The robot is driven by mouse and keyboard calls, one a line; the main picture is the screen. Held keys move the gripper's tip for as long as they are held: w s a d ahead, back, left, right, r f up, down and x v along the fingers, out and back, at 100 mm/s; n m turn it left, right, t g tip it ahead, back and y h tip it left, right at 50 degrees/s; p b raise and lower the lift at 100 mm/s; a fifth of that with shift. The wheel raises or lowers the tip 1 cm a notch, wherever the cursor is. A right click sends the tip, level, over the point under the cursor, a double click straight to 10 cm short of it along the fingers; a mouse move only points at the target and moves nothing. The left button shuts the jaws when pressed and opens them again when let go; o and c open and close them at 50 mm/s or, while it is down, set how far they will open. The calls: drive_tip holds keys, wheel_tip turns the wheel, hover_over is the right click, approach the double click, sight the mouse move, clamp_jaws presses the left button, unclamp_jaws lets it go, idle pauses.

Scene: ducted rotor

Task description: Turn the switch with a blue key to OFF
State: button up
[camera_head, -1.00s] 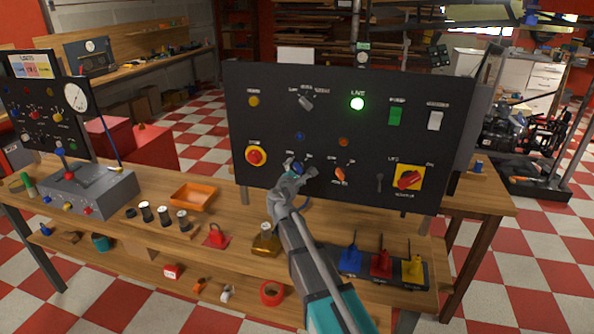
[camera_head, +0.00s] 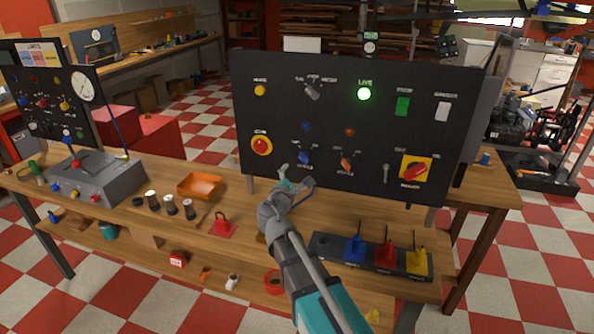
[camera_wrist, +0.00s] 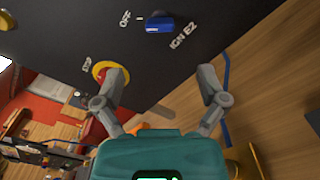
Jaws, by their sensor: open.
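The blue key switch (camera_head: 304,157) is in the lower middle of the black panel (camera_head: 400,140). In the wrist view the blue key (camera_wrist: 159,26) is at the top, beside the white OFF mark and above the IGN E2 label. Its long side appears to point towards the OFF mark. My gripper (camera_head: 297,178) is below the switch, in front of the panel and apart from the key. In the wrist view my gripper (camera_wrist: 163,75) has its two fingers spread wide with nothing between them.
A red stop button on yellow (camera_head: 262,146) is left of the switch; an orange key (camera_head: 347,161) and a red breaker knob (camera_head: 415,172) are right. The green LIVE lamp (camera_head: 364,94) glows. An orange tray (camera_head: 200,186) and blue, red and yellow levers (camera_head: 354,249) stand on the bench.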

drive_tip(key=shift+s+a, duration=0.25)
drive_tip(key=shift+s, duration=0.45)
drive_tip(key=s+d+f+m+g+h+p, duration=0.1)
drive_tip(key=s+d+f+m+g+p, duration=0.1)
drive_tip(key=s+d+f+m+g, duration=0.4)
drive_tip(key=s+d+f+m+g+h+p, duration=0.15)
drive_tip(key=d+m+g, duration=0.25)
drive_tip(key=d+m, duration=0.45)
drive_tip(key=s+d+f+m+g+y+p, duration=0.1)
drive_tip(key=s+f+m+g+y, duration=0.1)
drive_tip(key=s, duration=0.5)
drive_tip(key=s+d+f+m+g+y+p, duration=0.1)
drive_tip(key=s+f+m+g+y, duration=0.2)
drive_tip(key=s+m+g+y, duration=0.2)
drive_tip(key=shift+s+d+m+y+p, duration=0.15)
drive_tip(key=shift+s+m+y+p, duration=0.3)
drive_tip(key=shift+s, duration=0.8)
